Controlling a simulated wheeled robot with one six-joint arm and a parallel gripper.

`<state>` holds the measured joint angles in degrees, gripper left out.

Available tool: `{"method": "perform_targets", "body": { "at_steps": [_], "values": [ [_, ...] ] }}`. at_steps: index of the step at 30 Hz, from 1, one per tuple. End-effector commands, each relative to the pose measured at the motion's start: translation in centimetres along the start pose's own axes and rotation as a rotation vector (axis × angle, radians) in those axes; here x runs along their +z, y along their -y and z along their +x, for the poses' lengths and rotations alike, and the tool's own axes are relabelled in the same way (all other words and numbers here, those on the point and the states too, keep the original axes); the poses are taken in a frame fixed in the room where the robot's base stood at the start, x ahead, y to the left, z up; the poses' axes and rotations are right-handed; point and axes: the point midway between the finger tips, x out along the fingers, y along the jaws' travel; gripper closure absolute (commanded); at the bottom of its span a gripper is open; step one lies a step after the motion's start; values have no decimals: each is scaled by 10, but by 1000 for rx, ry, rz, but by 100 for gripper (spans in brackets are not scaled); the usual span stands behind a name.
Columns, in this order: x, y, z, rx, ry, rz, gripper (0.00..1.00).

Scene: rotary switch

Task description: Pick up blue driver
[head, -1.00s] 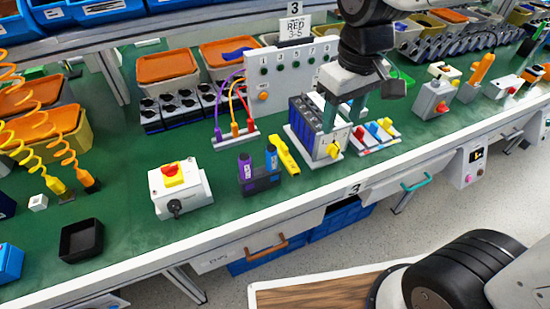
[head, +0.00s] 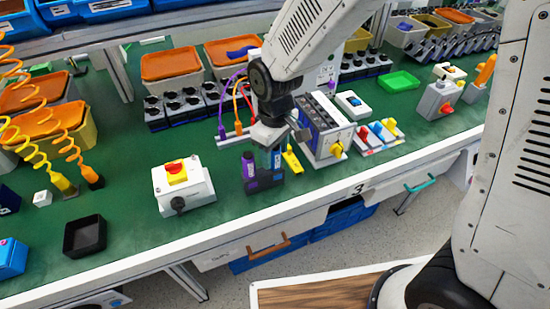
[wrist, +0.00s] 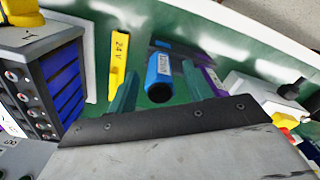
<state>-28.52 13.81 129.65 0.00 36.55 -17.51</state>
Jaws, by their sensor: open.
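The blue driver (wrist: 159,72) stands in a dark holder (head: 266,182) on the green bench; in the wrist view I look down on its end. My gripper (head: 271,157) is open above the holder. In the wrist view its two teal fingers (wrist: 158,88) lie to the left and right of the blue driver, with a gap on each side. I cannot tell how far down the fingers reach along it. In the head view the fingers mostly hide the blue driver. A purple driver (head: 248,166) stands beside it in the same holder, just outside the right finger in the wrist view.
A yellow tool (wrist: 120,62) lies close beside the holder. A grey and blue module block (head: 318,128) stands to the right. A white switch box (head: 183,186) with a red and yellow knob stands to the left. Cables hang behind. The bench's front edge is near.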

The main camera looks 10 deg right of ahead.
Motion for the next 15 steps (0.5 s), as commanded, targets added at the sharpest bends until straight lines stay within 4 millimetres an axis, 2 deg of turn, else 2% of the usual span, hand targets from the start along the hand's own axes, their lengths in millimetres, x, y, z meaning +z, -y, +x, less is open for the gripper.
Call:
{"method": "perform_targets", "body": {
  "at_steps": [4,12,13,15],
  "values": [
    [0,0,18,0,1,0,49],
    [0,0,21,0,0,0,49],
    [0,0,21,0,0,0,55],
    [0,0,20,0,0,0,74]
  ]
}}
